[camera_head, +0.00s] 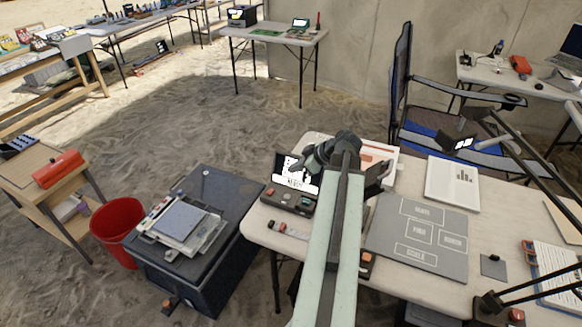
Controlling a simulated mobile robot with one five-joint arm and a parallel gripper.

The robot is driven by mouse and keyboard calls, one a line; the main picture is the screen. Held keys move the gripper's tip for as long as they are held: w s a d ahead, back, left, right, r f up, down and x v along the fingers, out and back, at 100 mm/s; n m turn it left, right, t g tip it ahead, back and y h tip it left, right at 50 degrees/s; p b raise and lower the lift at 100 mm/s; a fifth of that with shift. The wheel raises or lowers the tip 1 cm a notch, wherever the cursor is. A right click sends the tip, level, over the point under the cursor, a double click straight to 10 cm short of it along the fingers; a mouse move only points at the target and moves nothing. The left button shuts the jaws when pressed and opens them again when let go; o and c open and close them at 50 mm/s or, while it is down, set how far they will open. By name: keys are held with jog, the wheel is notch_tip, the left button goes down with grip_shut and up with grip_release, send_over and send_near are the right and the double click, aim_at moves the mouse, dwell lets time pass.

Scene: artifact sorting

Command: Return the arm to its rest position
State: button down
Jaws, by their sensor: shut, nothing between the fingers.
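My arm (333,240) reaches up from the bottom edge over the near table (262,232). Its dark far end bends at the table's back edge. My gripper (312,160) is the dark part at this end, in front of the small screen; its fingertips are hard to make out. It looks shut, and I see nothing held in it. A grey sorting mat (385,243) with several labelled boxes lies right of my arm, and its boxes look empty. My arm hides part of the table.
A device with a lit screen (293,174) stands left of my arm. A white sheet (452,184), a notebook (556,262) and a black lamp arm (530,150) are to the right. A blue chair (420,137) stands behind. A dark chest (165,270) and red bin (118,222) stand left.

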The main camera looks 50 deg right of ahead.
dwell(0.3)
jog(key=w+a+f+n+g+y, duration=0.1)
jog(key=w+a+n, duration=0.1)
jog(key=w+a, duration=0.65)
jog(key=w+a+n+g+y, duration=0.1)
jog(key=w+a+n+y, duration=0.15)
jog(key=a, duration=1.15)
jog(key=w+a+f+n+g, duration=0.1)
jog(key=w+a+n+g, duration=0.1)
jog(key=w+a, duration=0.65)
jog(key=s+a+f+g+h, duration=0.1)
jog(key=s+a+f+g, duration=0.15)
jog(key=a, duration=0.75)
jog(key=s+a+f+g+h, duration=0.1)
jog(key=s+a, duration=0.2)
jog(key=a, duration=0.7)
jog(key=s+d+m+h, duration=0.1)
jog(key=m, duration=0.2)
jog(key=s+d+m+g+h, duration=0.1)
jog(key=m, duration=0.2)
jog(key=s+d+f+m+h, duration=0.1)
jog(key=s+m, duration=0.1)
jog(key=m, duration=0.2)
jog(key=shift+d+p, duration=0.35)
jog(key=shift+d, duration=0.05)
